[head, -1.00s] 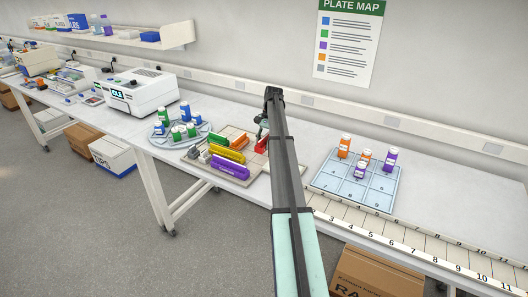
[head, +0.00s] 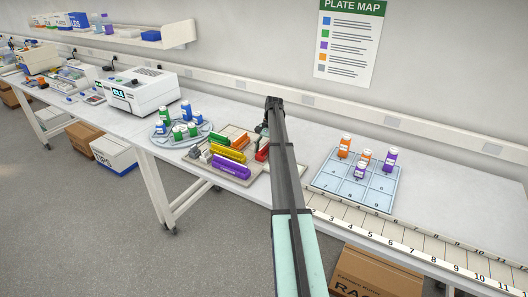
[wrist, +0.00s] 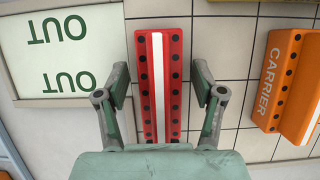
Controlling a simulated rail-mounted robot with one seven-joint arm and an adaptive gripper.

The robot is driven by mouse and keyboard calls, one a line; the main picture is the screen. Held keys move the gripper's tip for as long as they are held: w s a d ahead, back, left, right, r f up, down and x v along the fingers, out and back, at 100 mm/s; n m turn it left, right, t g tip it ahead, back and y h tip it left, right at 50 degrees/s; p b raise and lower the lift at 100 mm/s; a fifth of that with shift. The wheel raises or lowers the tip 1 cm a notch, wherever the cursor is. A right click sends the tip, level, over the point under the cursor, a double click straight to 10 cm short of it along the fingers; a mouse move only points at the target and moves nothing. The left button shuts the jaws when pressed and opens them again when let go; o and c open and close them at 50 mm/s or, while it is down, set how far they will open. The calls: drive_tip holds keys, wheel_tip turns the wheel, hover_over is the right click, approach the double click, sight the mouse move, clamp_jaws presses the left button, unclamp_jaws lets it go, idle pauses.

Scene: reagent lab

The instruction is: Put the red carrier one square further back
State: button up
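The red carrier (wrist: 160,90) is a long block with a white stripe and dark dots on both sides. It lies lengthwise on the tiled board in the wrist view. My gripper (wrist: 159,85) is open, with one finger on each side of the carrier and a narrow gap on both sides. In the head view my arm and gripper (head: 262,129) hide much of the carrier, and only a small red part (head: 262,154) shows. The tiled board (head: 196,167) has grid lines marking its squares.
An orange carrier (wrist: 292,85) lies to the right in the wrist view. A white panel marked OUT (wrist: 65,60) is on the left. Green (head: 219,139), yellow (head: 228,154) and purple (head: 231,167) carriers share the board. A blue numbered rack (head: 330,181) with bottles stands at right.

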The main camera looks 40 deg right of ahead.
drive_tip(key=shift+r, duration=0.1)
drive_tip(key=v, duration=1.1)
drive_tip(key=shift+a, duration=0.1)
drive_tip(key=shift+w+d+r+p, duration=0.1)
drive_tip(key=shift+d+r+p, duration=0.2)
drive_tip(key=shift+r+p, duration=0.3)
